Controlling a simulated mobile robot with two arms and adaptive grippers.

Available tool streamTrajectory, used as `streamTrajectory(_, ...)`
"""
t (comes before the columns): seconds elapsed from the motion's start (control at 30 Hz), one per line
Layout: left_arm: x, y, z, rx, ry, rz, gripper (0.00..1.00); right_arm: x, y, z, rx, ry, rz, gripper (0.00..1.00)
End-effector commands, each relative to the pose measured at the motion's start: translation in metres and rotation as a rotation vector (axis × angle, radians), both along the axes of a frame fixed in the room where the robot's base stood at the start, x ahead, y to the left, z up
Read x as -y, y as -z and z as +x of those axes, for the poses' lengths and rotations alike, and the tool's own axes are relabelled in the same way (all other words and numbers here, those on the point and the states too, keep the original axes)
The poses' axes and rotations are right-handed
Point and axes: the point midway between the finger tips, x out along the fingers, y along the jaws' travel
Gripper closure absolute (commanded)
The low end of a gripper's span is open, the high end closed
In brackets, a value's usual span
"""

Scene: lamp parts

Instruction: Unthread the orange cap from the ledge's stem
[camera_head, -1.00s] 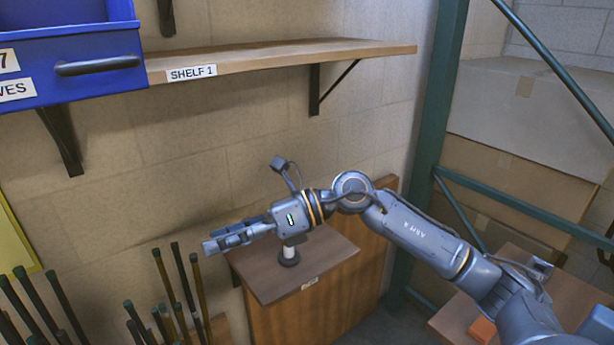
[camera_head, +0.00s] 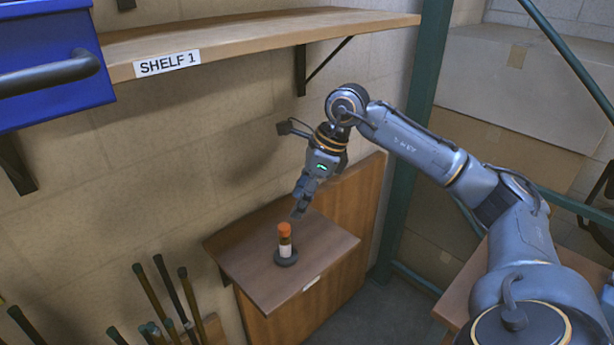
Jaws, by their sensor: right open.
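The orange cap (camera_head: 284,229) sits on top of a short upright stem (camera_head: 285,246) with a pale section. The stem rises from a dark round base on the brown wooden ledge (camera_head: 248,262). My right gripper (camera_head: 299,211) is open and empty. It points downward, above and slightly to the right of the cap in the picture, apart from it. My left gripper is not in view.
A wooden shelf (camera_head: 230,42) labelled SHELF 1 runs above on the wall, with a blue bin (camera_head: 45,75) at its left. Several dark rods (camera_head: 146,290) stand at lower left. A green post (camera_head: 412,150) and cardboard boxes (camera_head: 530,95) are at right.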

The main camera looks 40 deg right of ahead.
Motion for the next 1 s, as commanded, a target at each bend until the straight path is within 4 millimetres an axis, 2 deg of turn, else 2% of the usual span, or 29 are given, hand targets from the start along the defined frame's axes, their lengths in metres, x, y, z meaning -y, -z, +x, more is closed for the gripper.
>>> streamTrajectory(0.13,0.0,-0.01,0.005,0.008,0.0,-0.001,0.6,-0.01,0.026,0.007,-0.004,-0.002,0.002,0.46)
streamTrajectory(0.3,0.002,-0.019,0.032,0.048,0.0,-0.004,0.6,-0.017,0.051,0.014,-0.002,-0.002,0.002,0.46)
streamTrajectory(0.4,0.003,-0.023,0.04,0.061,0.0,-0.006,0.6,-0.021,0.061,0.017,0.0,-0.001,0.003,0.46)
streamTrajectory(0.6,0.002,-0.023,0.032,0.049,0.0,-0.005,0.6,-0.023,0.071,0.02,0.001,0.0,0.002,0.46)
streamTrajectory(0.83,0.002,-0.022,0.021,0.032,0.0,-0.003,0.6,-0.023,0.072,0.02,0.001,0.0,0.002,0.46)
streamTrajectory(0.87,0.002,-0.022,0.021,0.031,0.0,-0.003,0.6,-0.023,0.072,0.02,0.001,0.0,0.002,0.5)
streamTrajectory(1.0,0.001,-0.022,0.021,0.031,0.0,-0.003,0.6,-0.023,0.072,0.02,0.001,0.0,0.002,0.79)
